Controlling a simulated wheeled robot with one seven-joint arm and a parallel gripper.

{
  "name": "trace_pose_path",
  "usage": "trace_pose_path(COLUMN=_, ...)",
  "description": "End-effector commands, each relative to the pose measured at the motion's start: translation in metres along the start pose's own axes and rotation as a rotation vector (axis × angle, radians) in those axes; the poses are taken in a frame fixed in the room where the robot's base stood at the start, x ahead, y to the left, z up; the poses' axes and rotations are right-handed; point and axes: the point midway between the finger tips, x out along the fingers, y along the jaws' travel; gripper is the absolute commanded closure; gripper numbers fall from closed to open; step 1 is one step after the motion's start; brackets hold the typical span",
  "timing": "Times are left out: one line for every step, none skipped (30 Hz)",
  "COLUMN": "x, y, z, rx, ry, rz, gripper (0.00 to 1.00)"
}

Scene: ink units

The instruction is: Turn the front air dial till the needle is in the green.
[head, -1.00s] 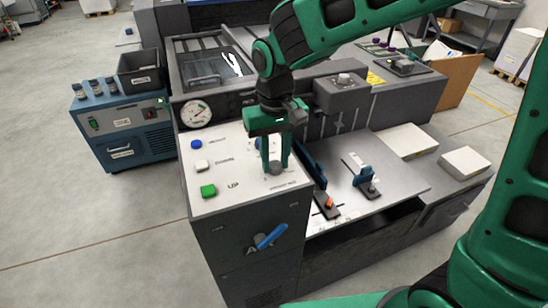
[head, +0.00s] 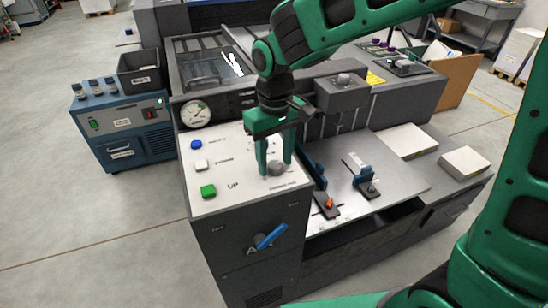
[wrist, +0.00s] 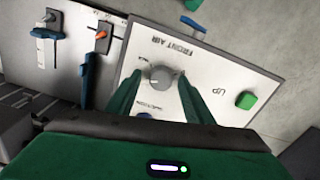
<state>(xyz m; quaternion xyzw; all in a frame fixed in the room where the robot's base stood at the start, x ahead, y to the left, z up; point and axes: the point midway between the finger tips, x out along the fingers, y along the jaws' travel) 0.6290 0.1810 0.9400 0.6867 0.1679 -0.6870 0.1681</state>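The front air dial is a small grey round knob (head: 276,168) on the white panel top (head: 222,178). In the wrist view the knob (wrist: 160,76) sits beside the printed words FRONT AIR. My gripper (head: 276,166) points down over it with its two green fingers apart. In the wrist view the fingertips (wrist: 160,80) lie on either side of the knob, with a gap visible around it. The round gauge (head: 195,113) is on the upright face behind the panel. Its needle is too small to place surely against the coloured bands.
Blue (head: 196,145), white (head: 201,165) and green (head: 208,191) buttons stand along the panel's left side. A blue lever (head: 270,237) is on the cabinet's front. Blue-clamped guides (head: 366,182) stand on the feed table to the right.

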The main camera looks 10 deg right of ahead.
Motion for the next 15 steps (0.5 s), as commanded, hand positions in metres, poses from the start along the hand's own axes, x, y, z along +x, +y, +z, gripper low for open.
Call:
trace_pose_path(x=0.000, y=0.000, z=0.000, rx=-0.001, ry=0.000, rz=0.000, gripper=0.53)
trace_pose_path(x=0.000, y=0.000, z=0.000, rx=-0.001, ry=0.000, rz=0.000, gripper=0.53)
trace_pose_path(x=-0.001, y=0.000, z=0.000, rx=-0.001, ry=0.000, rz=0.000, gripper=0.53)
trace_pose_path(x=-0.002, y=0.000, z=0.000, rx=-0.001, ry=0.001, rz=0.000, gripper=0.53)
trace_pose_path(x=-0.004, y=0.000, z=-0.001, rx=-0.001, ry=0.002, rz=0.000, gripper=0.53)
trace_pose_path(x=-0.008, y=0.000, z=-0.001, rx=-0.001, ry=0.003, rz=0.000, gripper=0.53)
trace_pose_path(x=-0.011, y=0.000, z=-0.001, rx=0.000, ry=0.003, rz=0.000, gripper=0.53)
trace_pose_path(x=-0.015, y=0.000, z=-0.001, rx=0.000, ry=0.003, rz=0.000, gripper=0.53)
trace_pose_path(x=-0.021, y=0.000, z=-0.001, rx=0.000, ry=0.004, rz=0.000, gripper=0.53)
trace_pose_path(x=-0.027, y=0.000, z=-0.001, rx=0.000, ry=0.004, rz=0.000, gripper=0.53)
trace_pose_path(x=-0.032, y=0.000, z=-0.001, rx=0.000, ry=0.005, rz=0.000, gripper=0.53)
trace_pose_path(x=-0.040, y=0.000, z=-0.001, rx=0.000, ry=0.004, rz=0.000, gripper=0.53)
trace_pose_path(x=-0.046, y=0.000, z=-0.002, rx=0.001, ry=0.005, rz=0.000, gripper=0.53)
trace_pose_path(x=-0.052, y=0.000, z=-0.002, rx=0.001, ry=0.005, rz=0.000, gripper=0.53)
trace_pose_path(x=-0.059, y=0.000, z=-0.001, rx=0.000, ry=0.004, rz=0.000, gripper=0.53)
